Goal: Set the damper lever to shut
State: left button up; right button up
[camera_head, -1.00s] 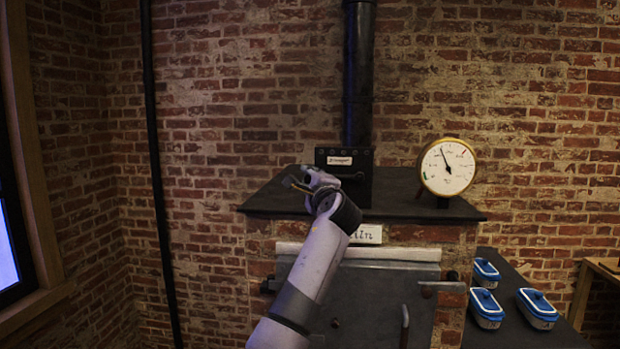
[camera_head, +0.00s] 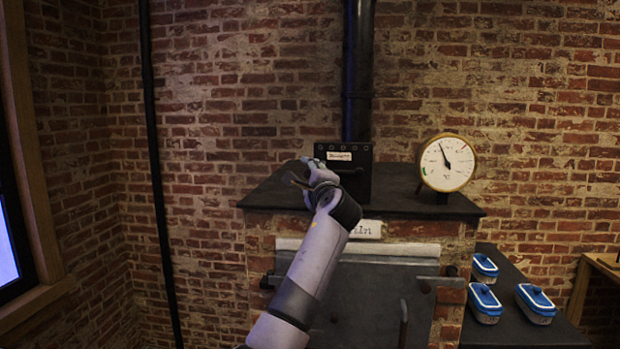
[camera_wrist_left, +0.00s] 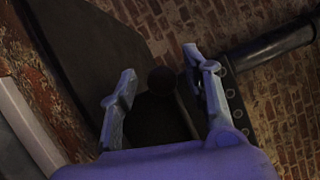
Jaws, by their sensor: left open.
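The dark damper box (camera_head: 358,184) with a white label stands on the stove top at the foot of the black flue pipe. My left gripper (camera_head: 301,172) is at the left side of this box, above the stove top. In the left wrist view my left gripper (camera_wrist_left: 157,62) is open. A dark round knob (camera_wrist_left: 162,80), apparently the end of the damper lever, shows between its two fingers, with no clear grip on it. The rest of the lever is too dark or hidden to make out. My right gripper is not in view.
A round dial gauge (camera_head: 446,163) stands on the right of the stove top (camera_head: 415,205). The flue pipe (camera_head: 357,80) rises behind the box. Several blue-lidded jars (camera_head: 485,303) stand on the dark side bench at right. The stove's door is below.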

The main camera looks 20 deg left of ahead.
pick_arm(q)
jog(key=v, duration=1.2)
jog(key=shift+f, duration=0.2)
